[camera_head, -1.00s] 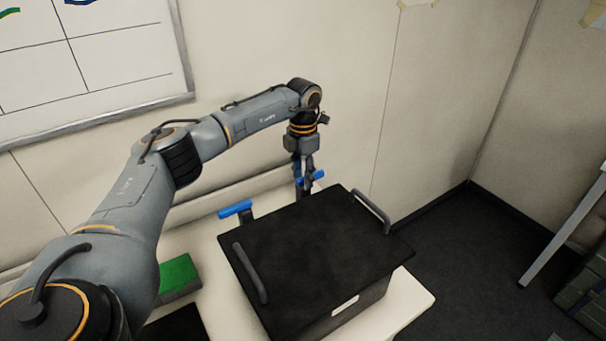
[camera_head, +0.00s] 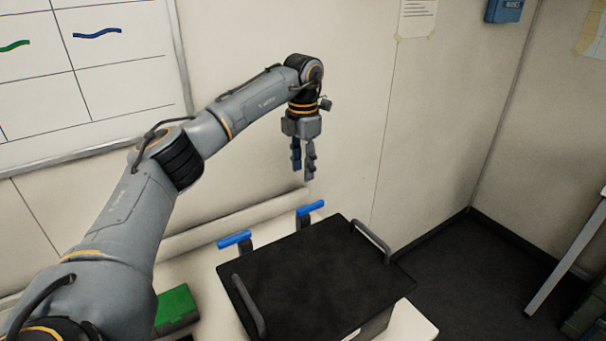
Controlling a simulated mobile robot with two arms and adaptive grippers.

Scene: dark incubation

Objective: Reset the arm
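My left arm reaches in from the left, and its gripper (camera_head: 303,174) hangs pointing down in the air above the back edge of the black box (camera_head: 320,275). Its two fingers are apart with a narrow gap, and nothing shows between them. Below it, a blue-topped handle (camera_head: 311,208) stands behind the box, clear of the fingertips. A second blue-topped handle (camera_head: 235,239) stands to its left. My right gripper is not in view.
The box has two grey bar handles (camera_head: 371,240) on its lid and sits on a pale table (camera_head: 411,325). A green-topped block (camera_head: 176,306) lies left of it. A wall with a whiteboard (camera_head: 105,60) stands behind. Dark floor (camera_head: 470,265) is open at right.

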